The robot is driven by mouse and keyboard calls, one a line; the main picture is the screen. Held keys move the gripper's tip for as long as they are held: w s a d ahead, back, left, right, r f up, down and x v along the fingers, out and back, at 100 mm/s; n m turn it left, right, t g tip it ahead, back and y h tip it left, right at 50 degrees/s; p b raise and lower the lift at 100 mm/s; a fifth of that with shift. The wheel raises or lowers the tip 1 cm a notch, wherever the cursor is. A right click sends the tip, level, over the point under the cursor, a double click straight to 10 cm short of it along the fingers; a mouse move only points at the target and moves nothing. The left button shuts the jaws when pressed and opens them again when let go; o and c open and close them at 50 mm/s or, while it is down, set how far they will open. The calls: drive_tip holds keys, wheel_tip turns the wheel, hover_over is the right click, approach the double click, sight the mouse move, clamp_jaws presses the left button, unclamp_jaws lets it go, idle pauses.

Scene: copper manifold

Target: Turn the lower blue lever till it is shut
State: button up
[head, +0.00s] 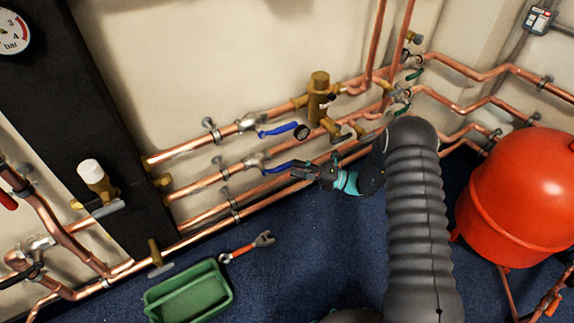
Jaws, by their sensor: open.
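The lower blue lever (281,168) sits on a valve (254,161) in the second copper pipe. It points right, roughly along the pipe, tilted slightly. My gripper (304,171) is open at the right end of this lever, its fingers pointing left. Whether the fingers touch the lever or lie around its tip I cannot tell. The upper blue lever (278,129) sits on the valve above, also roughly along its pipe, and is clear of my gripper.
Copper pipes (200,186) run along the wall close to my gripper. A brass fitting (319,95) stands above. A green tray (190,296) and a red-handled wrench (247,246) lie on the blue floor. A red tank (525,190) stands at right.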

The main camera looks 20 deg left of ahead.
sight(287, 164)
drive_tip(key=shift+s+a+r, duration=0.1)
drive_tip(key=shift+a+r, duration=0.05)
drive_tip(key=shift+a, duration=0.85)
drive_tip(key=shift+s+a+r, duration=0.1)
drive_tip(key=shift+a+r, duration=0.05)
drive_tip(key=shift+a, duration=0.85)
clamp_jaws()
